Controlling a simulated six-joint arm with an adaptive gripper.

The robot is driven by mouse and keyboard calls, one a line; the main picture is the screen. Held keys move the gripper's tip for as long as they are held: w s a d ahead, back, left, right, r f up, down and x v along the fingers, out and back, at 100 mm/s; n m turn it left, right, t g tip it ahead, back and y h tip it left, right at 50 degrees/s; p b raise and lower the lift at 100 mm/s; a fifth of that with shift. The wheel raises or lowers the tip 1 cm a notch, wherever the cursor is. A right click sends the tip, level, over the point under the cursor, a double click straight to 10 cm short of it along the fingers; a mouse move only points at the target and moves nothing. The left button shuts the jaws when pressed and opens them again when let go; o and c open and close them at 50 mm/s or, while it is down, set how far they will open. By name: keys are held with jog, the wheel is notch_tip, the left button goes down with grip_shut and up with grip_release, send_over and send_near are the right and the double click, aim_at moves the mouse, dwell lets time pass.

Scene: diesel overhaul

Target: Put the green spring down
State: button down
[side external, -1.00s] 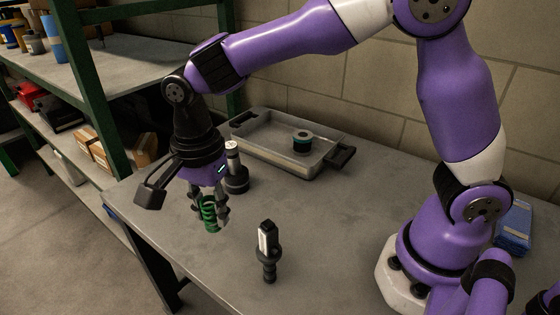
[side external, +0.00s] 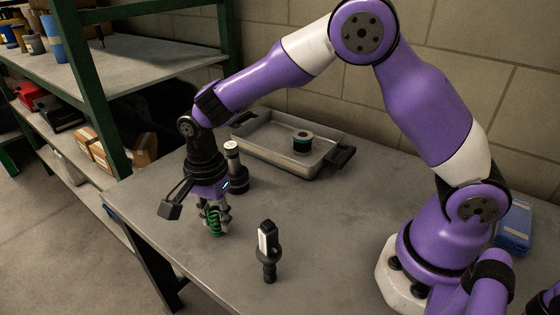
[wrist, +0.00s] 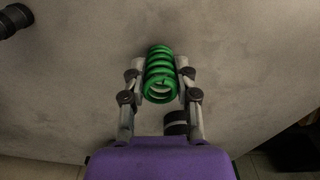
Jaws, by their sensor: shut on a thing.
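The green spring (side external: 215,222) is a short coil between the fingers of my gripper (side external: 214,212). In the wrist view the spring (wrist: 160,74) sits between the two fingertips, which press on its sides. My gripper (wrist: 160,80) is shut on it. In the side view the spring hangs roughly upright at or just above the grey table (side external: 330,215), left of the middle. I cannot tell whether its lower end touches the table.
A black cylindrical part with a light top (side external: 234,165) stands close behind my gripper. A grey tray (side external: 270,140) holding a small ringed part (side external: 302,141) lies at the back. Table between is clear.

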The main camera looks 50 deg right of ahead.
aim_at(215, 210)
jog(key=c, duration=0.6)
grip_release()
notch_tip(215, 210, up, 12)
jog(key=s+d+r+n+t, duration=0.3)
jog(key=s+d+n+t, duration=0.2)
jog(key=s+d+n, duration=0.6)
jog(key=s+n, duration=0.3)
jog(key=n, duration=0.1)
jog(key=shift+s+d+r+t, duration=0.25)
jog(key=shift+s+r+t, duration=0.05)
jog(key=shift+s+r, duration=0.05)
